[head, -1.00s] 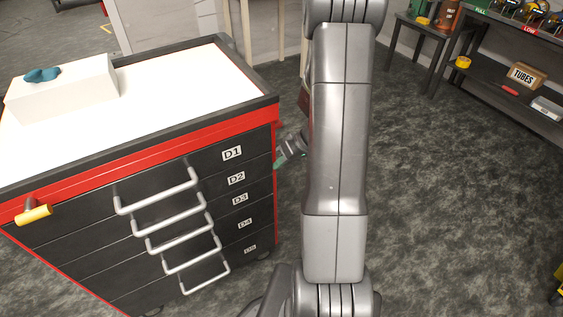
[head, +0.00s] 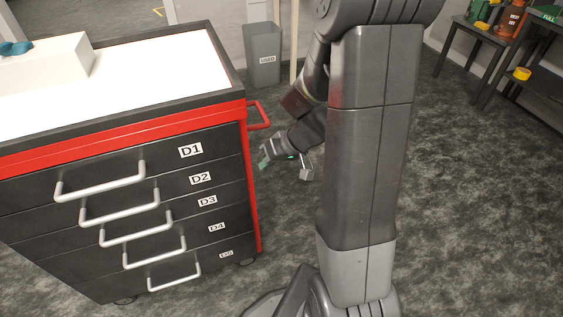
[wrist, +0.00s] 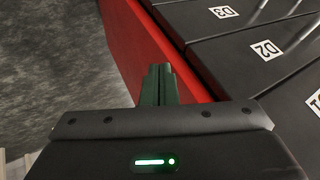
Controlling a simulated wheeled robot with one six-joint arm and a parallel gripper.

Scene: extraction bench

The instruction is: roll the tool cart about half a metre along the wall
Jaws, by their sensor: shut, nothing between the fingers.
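The tool cart (head: 125,117) stands at the left in the head view, with a red band and side, black drawers labelled D1 to D5 and a white top. Its red side handle (head: 261,116) sticks out at the right near the top. My gripper (head: 264,160) is beside the cart's right side, below that handle. In the wrist view my gripper (wrist: 159,75) is shut and empty, its fingers together in front of the red side panel (wrist: 135,45). I cannot tell whether the fingertips touch the panel. Drawer fronts (wrist: 265,50) show at the right of the wrist view.
A white box (head: 50,62) with a teal item lies on the cart top. A grey bin (head: 263,58) marked USED stands by the wall behind. A dark shelf (head: 535,85) stands at the far right. The floor (head: 460,200) right of my arm is clear.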

